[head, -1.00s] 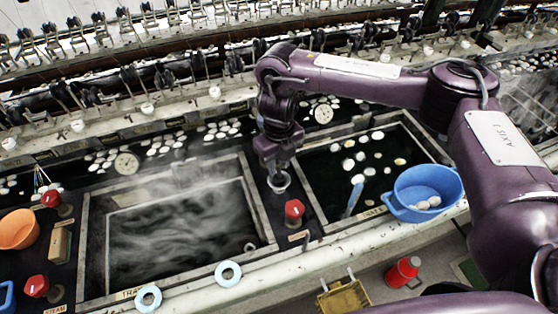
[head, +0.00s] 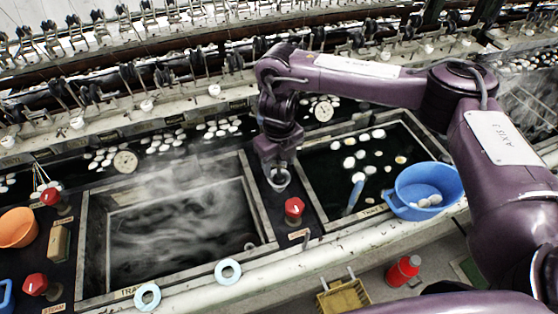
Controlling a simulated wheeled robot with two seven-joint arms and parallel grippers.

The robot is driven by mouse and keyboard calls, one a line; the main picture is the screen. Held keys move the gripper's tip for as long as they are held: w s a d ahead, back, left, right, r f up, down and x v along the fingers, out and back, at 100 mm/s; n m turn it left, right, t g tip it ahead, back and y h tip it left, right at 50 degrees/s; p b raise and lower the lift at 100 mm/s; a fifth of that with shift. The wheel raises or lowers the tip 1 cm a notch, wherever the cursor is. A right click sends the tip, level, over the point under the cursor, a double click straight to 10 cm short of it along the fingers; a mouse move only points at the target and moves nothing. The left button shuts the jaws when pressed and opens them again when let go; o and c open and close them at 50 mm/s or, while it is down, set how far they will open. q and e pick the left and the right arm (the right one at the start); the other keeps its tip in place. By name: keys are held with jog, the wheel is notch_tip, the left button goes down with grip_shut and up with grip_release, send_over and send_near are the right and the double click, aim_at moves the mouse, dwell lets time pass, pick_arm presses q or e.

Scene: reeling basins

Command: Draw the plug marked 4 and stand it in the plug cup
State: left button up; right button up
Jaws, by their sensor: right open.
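My right gripper (head: 278,168) points down over the dark strip between the two basins. It is open, at the mouth of a small pale grey cup (head: 279,182), which may be the plug cup; no label on it is readable. The gripper partly covers the cup, and I cannot tell whether anything is between the jaws or in the cup. I cannot make out a plug marked 4. A small round piece (head: 250,246) sits at the lower right corner of the steaming left basin (head: 262,215); I cannot tell what it is. My left gripper is out of view.
A red knob (head: 293,207) stands just below the cup. The right basin (head: 310,200) holds dark water and pale cocoons. A blue bowl (head: 405,212) sits on its right corner. Two pale blue rings (head: 239,272) lie along the front ledge. Reeling gear lines the back.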

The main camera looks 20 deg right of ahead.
notch_tip(320, 180, up, 8)
jog(key=shift+f, duration=0.1)
dwell(0.4)
